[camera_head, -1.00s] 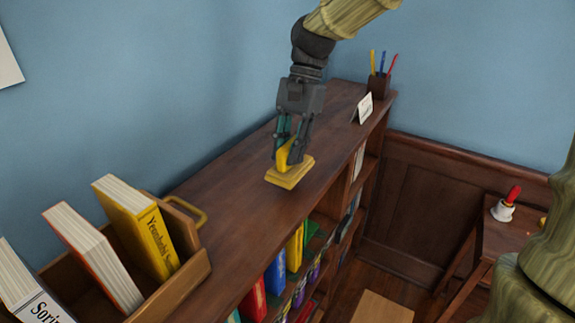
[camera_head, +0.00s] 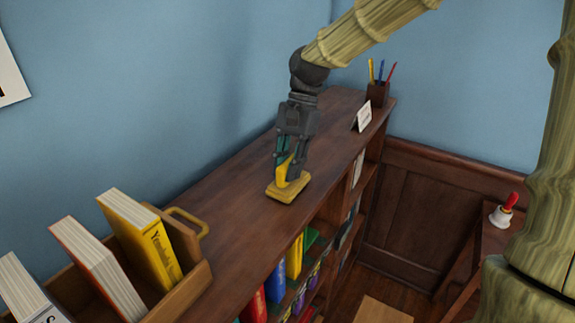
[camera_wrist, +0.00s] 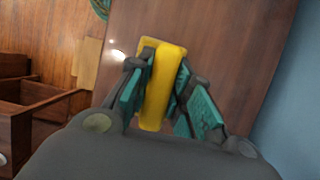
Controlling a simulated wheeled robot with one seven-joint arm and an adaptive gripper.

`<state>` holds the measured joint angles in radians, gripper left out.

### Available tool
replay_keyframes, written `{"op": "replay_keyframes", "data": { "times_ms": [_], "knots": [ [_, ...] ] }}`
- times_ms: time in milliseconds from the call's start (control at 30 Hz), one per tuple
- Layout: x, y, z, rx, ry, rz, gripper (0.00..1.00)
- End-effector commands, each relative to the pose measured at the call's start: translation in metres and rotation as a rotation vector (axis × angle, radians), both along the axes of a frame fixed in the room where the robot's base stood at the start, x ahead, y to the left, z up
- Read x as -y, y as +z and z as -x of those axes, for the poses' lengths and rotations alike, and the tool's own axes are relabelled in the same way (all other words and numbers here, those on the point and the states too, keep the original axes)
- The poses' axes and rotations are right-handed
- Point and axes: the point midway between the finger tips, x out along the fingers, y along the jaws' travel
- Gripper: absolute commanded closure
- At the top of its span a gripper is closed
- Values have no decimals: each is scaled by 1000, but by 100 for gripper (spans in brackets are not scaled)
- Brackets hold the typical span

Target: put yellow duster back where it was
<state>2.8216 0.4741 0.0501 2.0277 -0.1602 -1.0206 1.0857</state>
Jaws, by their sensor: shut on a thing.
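The yellow duster (camera_head: 288,189) has a flat yellow base and an upright yellow handle. It is at the top of the wooden bookcase (camera_head: 235,215), near its front edge; whether its base touches the top I cannot tell. My gripper (camera_head: 287,170) points down from above, with its fingers closed on the duster's handle. In the wrist view the duster (camera_wrist: 160,90) stands between the teal-padded fingers of my gripper (camera_wrist: 165,100), and part of its base is hidden behind the handle.
A wooden book box (camera_head: 185,295) with several books stands at the near left. A white card (camera_head: 362,116) and a pencil cup (camera_head: 377,94) stand at the far end. A bell (camera_head: 503,213) is on a side table at right. The bookcase top around the duster is clear.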

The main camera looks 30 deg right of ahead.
Motion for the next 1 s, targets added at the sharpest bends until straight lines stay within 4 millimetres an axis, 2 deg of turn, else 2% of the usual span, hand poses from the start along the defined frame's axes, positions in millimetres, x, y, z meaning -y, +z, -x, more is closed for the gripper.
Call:
{"op": "replay_keyframes", "data": {
  "times_ms": [167, 200, 300, 667, 867, 1000],
  "knots": [
    [0, -3, 0, -1, -1, 1, 100],
    [0, -3, 0, -1, -1, 1, 72],
    [0, -3, 0, -1, -1, 1, 58],
    [0, -1, 0, 1, 0, 0, 58],
    [7, 19, -5, 3, -2, 2, 58],
    [16, 43, -10, 4, -2, 1, 58]
  ]
}}
